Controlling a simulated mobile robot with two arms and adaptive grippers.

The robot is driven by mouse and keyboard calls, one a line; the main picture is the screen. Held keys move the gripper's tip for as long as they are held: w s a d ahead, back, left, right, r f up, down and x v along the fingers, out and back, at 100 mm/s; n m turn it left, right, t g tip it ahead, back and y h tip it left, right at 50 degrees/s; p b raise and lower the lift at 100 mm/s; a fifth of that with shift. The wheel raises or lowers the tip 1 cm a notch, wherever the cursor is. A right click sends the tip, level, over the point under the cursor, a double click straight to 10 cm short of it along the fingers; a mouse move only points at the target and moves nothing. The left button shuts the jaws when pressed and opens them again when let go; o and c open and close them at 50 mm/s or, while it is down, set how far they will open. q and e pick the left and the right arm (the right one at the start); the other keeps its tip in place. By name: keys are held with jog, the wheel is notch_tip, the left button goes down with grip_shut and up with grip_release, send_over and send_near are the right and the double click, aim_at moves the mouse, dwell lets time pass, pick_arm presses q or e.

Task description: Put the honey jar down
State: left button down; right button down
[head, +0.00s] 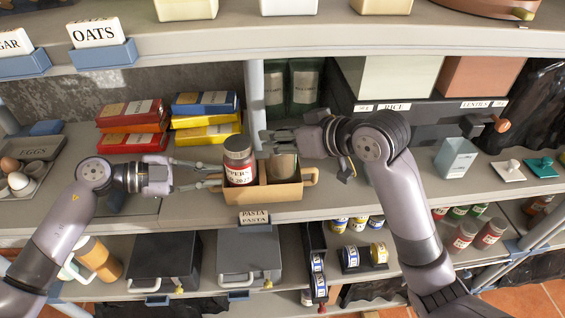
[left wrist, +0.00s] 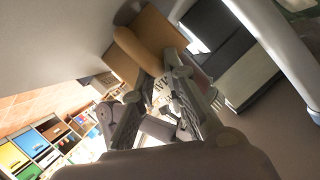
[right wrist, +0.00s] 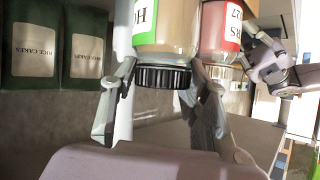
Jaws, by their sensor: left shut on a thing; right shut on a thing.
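The honey jar (head: 283,168) is in the right part of a tan caddy (head: 271,193) in the head view, its lower part behind the front wall. Whether it touches the caddy floor is hidden. My right gripper (head: 270,142) is shut on it near its top. The right wrist view shows its black lid and pale body (right wrist: 165,40), with a green-and-white label starting with H, between the fingers. My left gripper (head: 216,180) is shut on the caddy's left handle; the handle (left wrist: 138,48) shows in the left wrist view.
The caddy is on the middle shelf, behind the pasta label (head: 254,217). Red, yellow and blue boxes (head: 205,115) are stacked behind left, and dark green bags (head: 304,85) behind. An egg tray (head: 22,181) is far left. A grey open container (head: 455,158) is at right.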

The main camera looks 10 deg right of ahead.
aim_at(283, 155)
pick_arm(q)
jog(key=shift+r, duration=0.15)
pick_arm(e)
jog(key=shift+f, duration=2.65)
jog(key=shift+f, duration=0.15)
jog(key=c, duration=0.9)
grip_release()
jog(key=v, duration=1.2)
